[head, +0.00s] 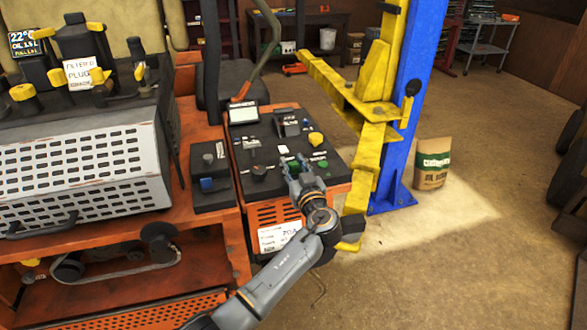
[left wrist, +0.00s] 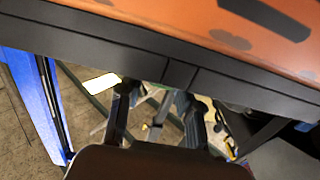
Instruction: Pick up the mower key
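My left gripper (head: 294,168) is over the right part of the mower's black control panel (head: 285,187). Its fingers look spread, with a small green part of the panel showing near their tips. In the left wrist view the two dark fingers (left wrist: 165,112) stand apart, and I see nothing clearly held between them. I cannot make out the mower key for certain; it may be small or hidden behind the gripper. My right gripper is not in view.
A yellow knob (head: 316,139), a dark knob (head: 259,172) and a small screen (head: 243,114) are on the panel. The yellow lift arm (head: 364,165) and blue post (head: 398,110) stand close to the right. A paper bag (head: 432,165) sits on the floor.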

